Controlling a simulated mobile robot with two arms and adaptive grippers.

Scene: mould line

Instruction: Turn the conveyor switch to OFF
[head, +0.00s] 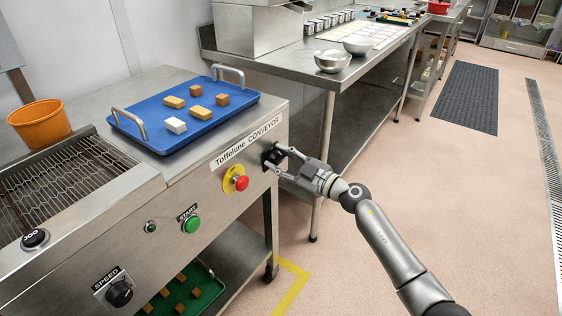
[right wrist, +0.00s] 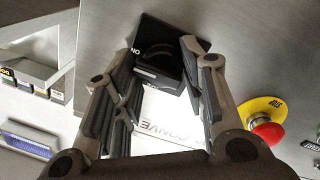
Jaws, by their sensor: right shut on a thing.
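The conveyor switch (right wrist: 158,62) is a black knob on a dark plate, at the right end of the steel conveyor's front panel. In the head view the switch (head: 270,158) is partly covered by my right gripper (head: 279,160). In the right wrist view my right gripper (right wrist: 160,75) has a finger on each side of the knob and is shut on it. An "ON" mark shows at the plate's left edge in that view; I cannot read the knob's exact setting. My left gripper is not in view.
A red emergency stop (head: 241,183) on a yellow disc sits just left of the switch. A green START button (head: 192,224) and SPEED knob (head: 119,293) are further left. A blue tray (head: 150,134) with several blocks lies on top.

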